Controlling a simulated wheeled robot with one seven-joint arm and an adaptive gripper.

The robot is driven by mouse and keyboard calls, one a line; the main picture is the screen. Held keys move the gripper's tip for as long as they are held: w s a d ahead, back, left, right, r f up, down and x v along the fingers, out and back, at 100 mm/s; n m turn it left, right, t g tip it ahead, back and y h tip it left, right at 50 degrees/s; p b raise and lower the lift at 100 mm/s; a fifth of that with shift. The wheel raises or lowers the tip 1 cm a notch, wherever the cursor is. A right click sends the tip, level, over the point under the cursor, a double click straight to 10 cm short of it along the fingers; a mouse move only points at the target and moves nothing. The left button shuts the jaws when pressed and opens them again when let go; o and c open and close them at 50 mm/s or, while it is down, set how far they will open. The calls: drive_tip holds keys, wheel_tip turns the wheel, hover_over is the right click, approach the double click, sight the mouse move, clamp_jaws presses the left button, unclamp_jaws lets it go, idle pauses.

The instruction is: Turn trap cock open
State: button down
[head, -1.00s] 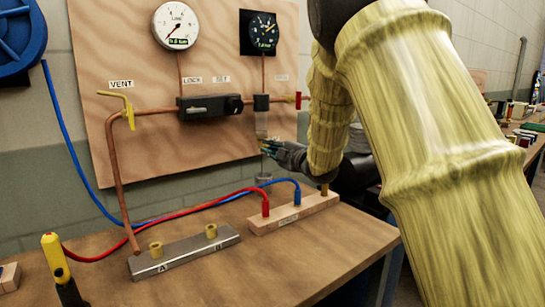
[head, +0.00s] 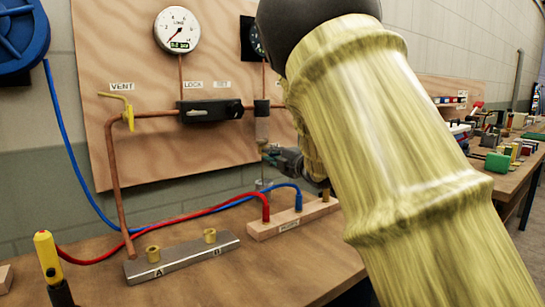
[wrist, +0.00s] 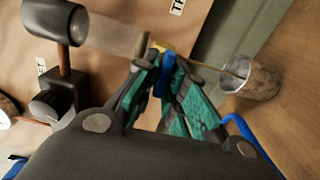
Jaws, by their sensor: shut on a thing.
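The trap is a clear-grey bowl (wrist: 112,36) under a black head (wrist: 52,20), lying sideways in the wrist view; in the head view the bowl (head: 262,128) hangs on the copper line. At its lower end is the brass trap cock (wrist: 158,47) with a blue lever (wrist: 166,76). A thin drain tube runs from it towards a metal cup (wrist: 252,78). My gripper (wrist: 168,85) has its green-padded fingers closed around the blue lever. In the head view my gripper (head: 280,158) is small beside the bowl's lower end, and my arm hides part of it.
The wooden panel (head: 140,60) carries a gauge (head: 177,30), a black regulator (head: 210,111) and a yellow vent lever (head: 129,111). Red (head: 190,217) and blue hoses cross the bench (head: 240,265) to a wooden block (head: 275,226). A metal block (head: 185,257) lies in front.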

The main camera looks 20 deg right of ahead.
drive_tip(key=c, duration=1.6)
unclamp_jaws()
drive_tip(key=shift+o, duration=0.2)
drive_tip(key=v, duration=1.2)
